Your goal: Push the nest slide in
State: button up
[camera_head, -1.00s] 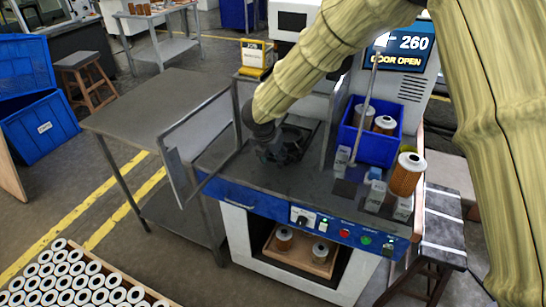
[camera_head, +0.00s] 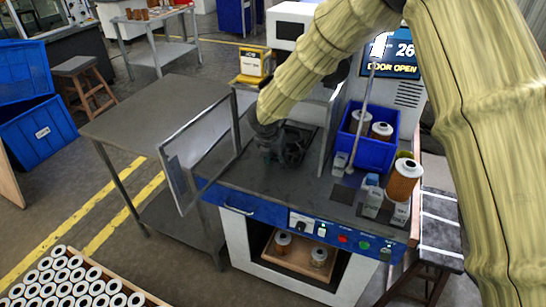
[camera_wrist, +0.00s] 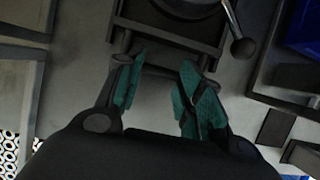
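The nest slide (camera_wrist: 165,38) shows in the wrist view as a dark framed plate at the top middle, with a round part at the upper edge cut off by the picture. In the head view it is mostly hidden behind my wrist, inside the machine's open bay. My gripper (camera_wrist: 160,88) has teal finger pads apart with nothing between them. Its fingertips lie close to the slide's near edge; I cannot tell whether they touch. In the head view my gripper (camera_head: 284,150) is low over the machine's top, just in front of the bay.
The open door panel (camera_head: 203,150) stands left of my gripper. A blue bin (camera_head: 373,155) with cartridges, a rod and a cartridge (camera_head: 403,180) on a block stand to the right. A ball-ended lever (camera_wrist: 243,47) is beside the slide. The display reads DOOR OPEN.

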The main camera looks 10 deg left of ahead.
jog(key=shift+o, duration=1.1)
jog(key=shift+s+f, duration=0.15)
jog(key=shift+f, duration=0.1)
jog(key=o, duration=0.4)
jog(key=shift+s+a+r, duration=0.1)
jog(key=shift+a+r, duration=0.1)
jog(key=shift+r, duration=0.85)
jog(key=shift+a+r, duration=0.15)
jog(key=shift+r, duration=0.9)
jog(key=o, duration=0.5)
jog(key=s+r, duration=0.2)
jog(key=r, duration=0.1)
jog(key=shift+s+r, duration=0.15)
jog(key=shift+s, duration=0.1)
jog(key=shift+o, duration=0.2)
